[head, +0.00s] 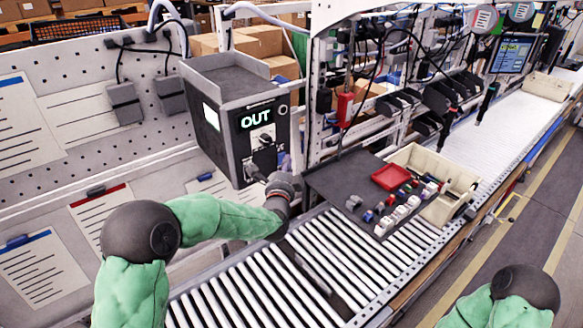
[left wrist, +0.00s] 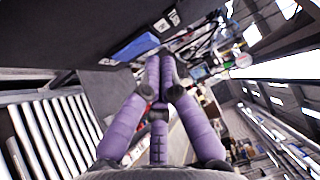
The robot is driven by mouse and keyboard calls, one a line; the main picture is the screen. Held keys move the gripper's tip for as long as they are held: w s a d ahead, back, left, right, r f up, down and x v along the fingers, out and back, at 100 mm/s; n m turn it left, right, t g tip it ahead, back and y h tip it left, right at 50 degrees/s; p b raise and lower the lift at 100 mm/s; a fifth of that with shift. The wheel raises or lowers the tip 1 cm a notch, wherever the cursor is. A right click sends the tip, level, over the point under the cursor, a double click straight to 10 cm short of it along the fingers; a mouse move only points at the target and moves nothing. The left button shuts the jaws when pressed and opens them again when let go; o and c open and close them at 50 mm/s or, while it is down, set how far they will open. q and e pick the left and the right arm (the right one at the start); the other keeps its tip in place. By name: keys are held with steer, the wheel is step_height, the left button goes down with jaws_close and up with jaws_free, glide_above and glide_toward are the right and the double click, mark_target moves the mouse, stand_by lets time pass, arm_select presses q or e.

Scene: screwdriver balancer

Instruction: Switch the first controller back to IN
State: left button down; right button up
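The first controller (head: 215,115) is a dark grey box on the left, in front of the pegboard wall. Its lit display (head: 256,118) reads OUT, with a switch or knob (head: 265,139) below it. My left gripper (head: 284,162) is low in front of the controller's face, near its lower right edge, and mostly hidden behind my dark wrist. In the left wrist view its purple fingers (left wrist: 160,72) come together at the tips, with nothing seen between them. A dark surface with a blue panel (left wrist: 135,46) is beyond the fingertips. My right gripper is out of view.
A roller conveyor (head: 270,275) runs below the controller. To the right, a dark board (head: 335,178) carries a red tray (head: 390,178) and several small parts beside a beige bin (head: 450,180). A white frame post (head: 317,90) stands right of the controller.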

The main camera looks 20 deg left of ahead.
arm_select(q)
steer(key=shift+w, duration=0.15)
steer(key=shift+w+a+b, duration=0.15)
steer(key=shift+a+b, duration=0.25)
steer(key=shift+b, duration=0.2)
steer(key=shift+r, duration=0.15)
